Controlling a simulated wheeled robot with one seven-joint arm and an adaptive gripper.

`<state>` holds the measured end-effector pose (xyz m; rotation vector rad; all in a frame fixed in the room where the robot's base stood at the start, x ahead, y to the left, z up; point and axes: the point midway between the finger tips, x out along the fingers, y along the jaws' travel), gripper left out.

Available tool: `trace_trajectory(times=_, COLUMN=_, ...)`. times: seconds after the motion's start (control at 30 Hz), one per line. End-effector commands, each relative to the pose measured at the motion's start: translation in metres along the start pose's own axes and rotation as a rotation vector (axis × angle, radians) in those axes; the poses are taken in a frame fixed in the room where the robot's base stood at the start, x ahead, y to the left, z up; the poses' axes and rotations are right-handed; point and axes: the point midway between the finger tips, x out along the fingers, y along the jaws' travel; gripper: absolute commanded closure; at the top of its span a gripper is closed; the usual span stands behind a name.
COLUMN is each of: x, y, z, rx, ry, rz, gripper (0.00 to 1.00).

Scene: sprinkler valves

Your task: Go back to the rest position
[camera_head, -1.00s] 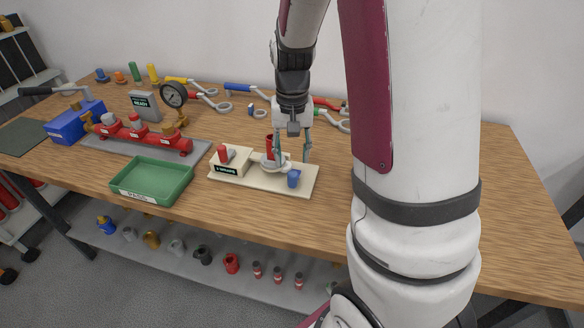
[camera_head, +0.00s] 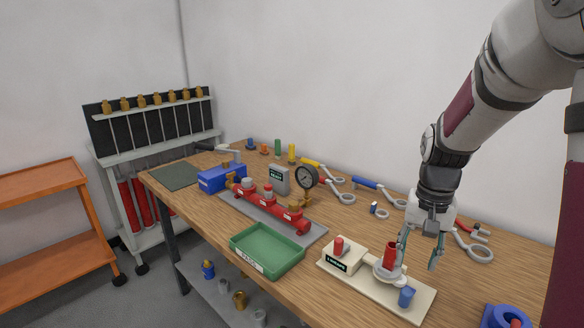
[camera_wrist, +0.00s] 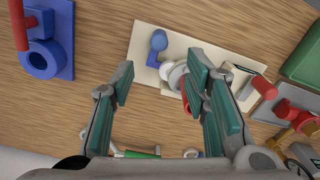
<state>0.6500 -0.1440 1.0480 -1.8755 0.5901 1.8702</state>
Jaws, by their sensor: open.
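My gripper (camera_head: 419,250) is open with nothing between its fingers. In the head view it hangs above the cream fixture board (camera_head: 408,302) at the right of the bench, with one finger beside a red cylinder (camera_head: 389,254) on that board. In the wrist view the green-padded fingers of my gripper (camera_wrist: 162,78) are spread wide over the board's edge. A blue part (camera_head: 406,296) stands on the board, and it also shows in the wrist view (camera_wrist: 157,46). The fingers partly hide the red cylinder in the wrist view.
A green tray (camera_head: 267,268) and a red pipe manifold with gauge (camera_head: 270,207) stand left of the board. A blue fixture (camera_head: 505,317) is at the right. Several wrenches lie along the back. A grey rack (camera_head: 155,145) and orange cart (camera_head: 40,235) stand beyond the bench.

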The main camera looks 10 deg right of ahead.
Motion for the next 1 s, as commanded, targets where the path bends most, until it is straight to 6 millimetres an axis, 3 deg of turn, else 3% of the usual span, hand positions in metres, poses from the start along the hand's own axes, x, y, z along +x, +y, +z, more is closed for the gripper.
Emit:
trace_trajectory(times=0.17, x=-0.028, y=-0.011, z=0.024, rx=-0.065, ry=0.037, rz=-0.034, gripper=0.58)
trace_trajectory(times=0.5, x=-0.095, y=-0.029, z=0.117, rx=-0.312, ry=0.177, rz=-0.108, gripper=0.58)
trace_trajectory(times=0.8, x=-0.119, y=-0.021, z=0.195, rx=-0.515, ry=0.314, rz=-0.121, gripper=0.58)
trace_trajectory(times=1.0, x=-0.119, y=-0.015, z=0.222, rx=-0.588, ry=0.369, rz=-0.114, gripper=0.58)
